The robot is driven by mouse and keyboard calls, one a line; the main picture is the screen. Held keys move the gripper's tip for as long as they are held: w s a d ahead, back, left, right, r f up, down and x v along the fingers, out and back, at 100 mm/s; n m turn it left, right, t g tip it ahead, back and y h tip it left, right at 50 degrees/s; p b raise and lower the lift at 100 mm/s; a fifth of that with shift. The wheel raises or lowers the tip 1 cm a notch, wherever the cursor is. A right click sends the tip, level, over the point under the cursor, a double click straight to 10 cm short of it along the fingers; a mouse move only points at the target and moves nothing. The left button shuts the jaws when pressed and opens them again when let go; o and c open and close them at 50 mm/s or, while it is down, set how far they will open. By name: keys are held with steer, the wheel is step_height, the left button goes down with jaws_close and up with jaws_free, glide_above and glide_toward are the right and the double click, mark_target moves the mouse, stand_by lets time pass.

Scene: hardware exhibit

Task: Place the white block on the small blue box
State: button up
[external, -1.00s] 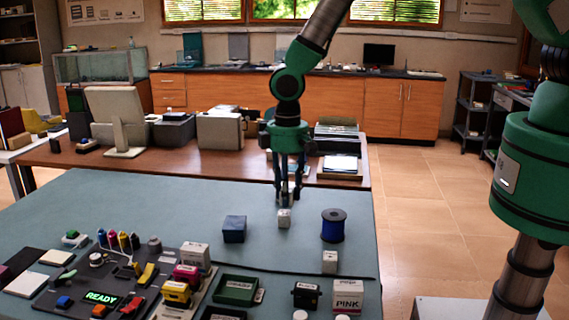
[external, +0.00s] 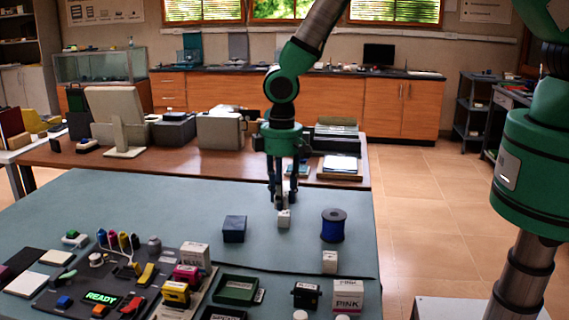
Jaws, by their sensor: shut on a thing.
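My gripper (external: 282,199) points down over the table, its fingers close together on a small pale thing that I take to be the white block (external: 286,197); the fingers partly hide it. Just below and in front of the fingertips is a small white cube (external: 284,220), which looks to be on the table. The small blue box (external: 234,229) stands on the table to the left of my gripper, its top clear.
A blue spool (external: 333,226) stands to the right, with another small white box (external: 330,262) in front of it. The dark board (external: 85,290), a green tray (external: 236,290) and several small boxes crowd the front. The table's (external: 130,205) back left is bare.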

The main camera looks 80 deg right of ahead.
steer(key=p, duration=0.1)
glide_above(235, 222)
steer(key=shift+w+f, duration=0.1)
steer(key=shift+f, duration=0.5)
steer(key=shift+f+p, duration=0.5)
steer(key=shift+f, duration=1.25)
steer(key=shift+f, duration=0.1)
steer(key=o, duration=1.1)
step_height(235, 222, up, 12)
steer(key=b, duration=0.1)
